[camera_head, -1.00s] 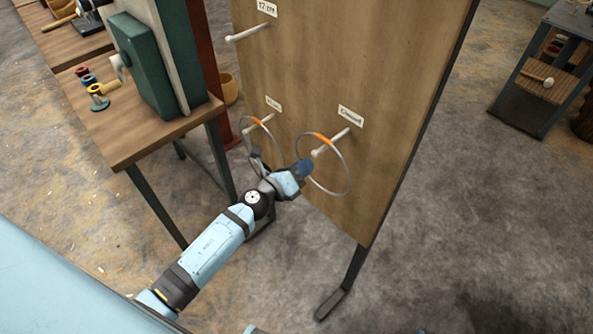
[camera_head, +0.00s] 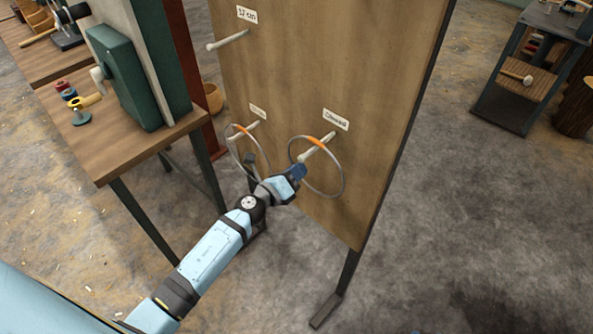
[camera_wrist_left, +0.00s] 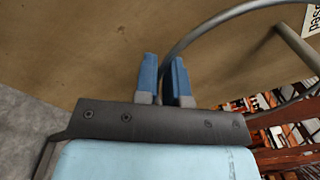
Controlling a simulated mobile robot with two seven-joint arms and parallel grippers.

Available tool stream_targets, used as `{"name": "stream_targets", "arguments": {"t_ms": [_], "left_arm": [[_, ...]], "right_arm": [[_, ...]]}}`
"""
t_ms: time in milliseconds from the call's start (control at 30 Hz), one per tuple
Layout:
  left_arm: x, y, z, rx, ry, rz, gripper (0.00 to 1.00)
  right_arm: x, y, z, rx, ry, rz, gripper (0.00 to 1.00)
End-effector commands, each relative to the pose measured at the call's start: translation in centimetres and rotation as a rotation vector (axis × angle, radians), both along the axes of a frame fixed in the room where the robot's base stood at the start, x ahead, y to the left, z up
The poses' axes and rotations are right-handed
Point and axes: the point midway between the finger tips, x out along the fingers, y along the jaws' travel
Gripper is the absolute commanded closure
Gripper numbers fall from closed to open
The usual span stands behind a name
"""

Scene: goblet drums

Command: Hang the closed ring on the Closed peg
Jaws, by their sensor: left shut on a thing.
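The closed ring (camera_head: 342,178), a thin grey hoop with an orange patch at its top, is upright in front of the board. My left gripper (camera_head: 301,171) is shut on its left side. In the left wrist view the ring (camera_wrist_left: 205,32) runs between the blue fingertips (camera_wrist_left: 163,78). The Closed peg (camera_head: 319,147) is pale and sticks out from the board below its label (camera_head: 336,120). Its tip lies inside the ring's outline, and it appears to pass through the ring. I cannot tell whether they touch. The peg (camera_wrist_left: 296,45) also shows in the left wrist view. My right gripper is out of view.
The wooden board (camera_head: 390,100) carries another peg (camera_head: 228,41) at upper left. A second hoop (camera_head: 233,153) with an orange patch is at the lower left peg, close to my arm. A workbench (camera_head: 120,160) stands left.

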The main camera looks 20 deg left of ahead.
Motion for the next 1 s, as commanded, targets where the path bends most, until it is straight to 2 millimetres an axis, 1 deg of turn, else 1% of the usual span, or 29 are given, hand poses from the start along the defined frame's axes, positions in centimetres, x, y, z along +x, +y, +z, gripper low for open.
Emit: {"name": "stream_targets", "arguments": {"t_ms": [100, 133, 233, 500, 633, 767, 1000], "left_arm": [[0.0, 0.0, 0.0, 0.000, 0.000, 0.000, 1.00], [0.0, 0.0, 0.0, 0.000, 0.000, 0.000, 0.83], [0.0, 0.0, 0.0, 0.000, 0.000, 0.000, 0.60], [-0.1, 0.0, 0.0, 0.000, 0.000, 0.000, 0.60], [-0.9, 0.3, -0.2, 0.001, 0.003, 0.000, 0.60], [-3.0, 1.1, -0.2, 0.001, 0.003, -0.001, 0.60], [-8.2, 3.0, -0.3, 0.000, 0.002, -0.001, 0.60]], "right_arm": [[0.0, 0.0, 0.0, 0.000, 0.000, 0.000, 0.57], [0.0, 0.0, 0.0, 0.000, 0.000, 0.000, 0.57], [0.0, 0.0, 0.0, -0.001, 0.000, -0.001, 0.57], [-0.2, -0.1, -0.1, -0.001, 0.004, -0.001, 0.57], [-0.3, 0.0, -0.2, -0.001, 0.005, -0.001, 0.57], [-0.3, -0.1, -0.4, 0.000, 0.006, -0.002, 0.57], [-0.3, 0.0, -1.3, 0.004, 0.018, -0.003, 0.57]]}}
